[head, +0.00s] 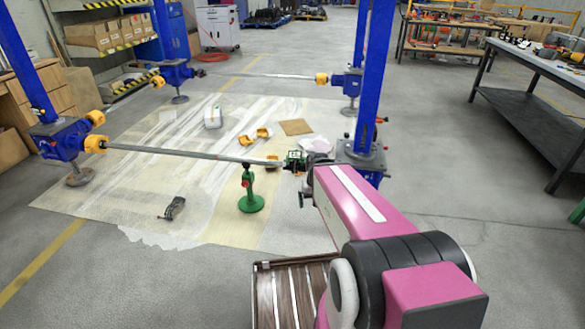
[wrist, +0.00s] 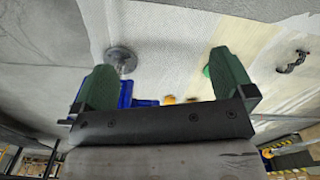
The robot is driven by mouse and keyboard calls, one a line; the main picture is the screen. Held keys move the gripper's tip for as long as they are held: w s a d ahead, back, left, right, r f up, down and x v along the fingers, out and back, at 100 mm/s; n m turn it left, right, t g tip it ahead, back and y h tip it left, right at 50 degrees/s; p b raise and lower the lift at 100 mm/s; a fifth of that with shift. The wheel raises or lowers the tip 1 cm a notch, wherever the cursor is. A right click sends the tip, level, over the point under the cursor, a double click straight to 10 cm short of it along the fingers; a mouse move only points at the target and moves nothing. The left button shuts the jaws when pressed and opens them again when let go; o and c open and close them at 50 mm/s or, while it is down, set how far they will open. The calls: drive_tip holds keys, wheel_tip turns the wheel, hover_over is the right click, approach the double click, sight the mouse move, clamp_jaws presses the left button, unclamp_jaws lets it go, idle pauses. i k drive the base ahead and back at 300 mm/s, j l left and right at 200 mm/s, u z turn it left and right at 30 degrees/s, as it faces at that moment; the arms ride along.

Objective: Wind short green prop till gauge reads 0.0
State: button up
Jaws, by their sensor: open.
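The short green prop (head: 250,192) stands upright on its round base on the floor sheet, with a small red part on its column and its top close under a long grey bar (head: 185,154). I cannot tell whether it touches the bar. My gripper (head: 297,160) is to the right of the prop's top, beside the bar's right end and the blue jack. In the wrist view my gripper (wrist: 166,62) has its green fingers wide apart with nothing between them. A green piece (wrist: 207,71), probably the prop, shows partly behind the right finger. No gauge reading can be made out.
Blue jacks with posts stand at right (head: 362,155), left (head: 62,138) and behind (head: 175,72). A black clamp (head: 173,208), yellow pieces (head: 250,138) and a brown board (head: 296,127) lie on the sheet (head: 100,190). Floor right of my arm is clear up to a workbench (head: 530,75).

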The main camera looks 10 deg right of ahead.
sight(251, 203)
drive_tip(key=i+j+z, duration=0.1)
drive_tip(key=i+j, duration=0.4)
drive_tip(key=j, duration=0.15)
drive_tip(key=i+j+z, duration=0.25)
drive_tip(key=i+j, duration=0.2)
drive_tip(key=j, duration=0.2)
drive_tip(key=i+j+z, duration=0.1)
drive_tip(key=j, duration=0.3)
drive_tip(key=i+j, duration=0.3)
drive_tip(key=i+j+z, duration=0.15)
drive_tip(key=j, duration=0.3)
drive_tip(key=l+z, duration=0.25)
drive_tip(key=k+l+z, duration=0.1)
drive_tip(key=z, duration=0.15)
drive_tip(key=l+u, duration=0.45)
drive_tip(key=l, duration=0.4)
drive_tip(key=k+j+z, duration=0.45)
drive_tip(key=k+j, duration=0.25)
drive_tip(key=j, duration=0.15)
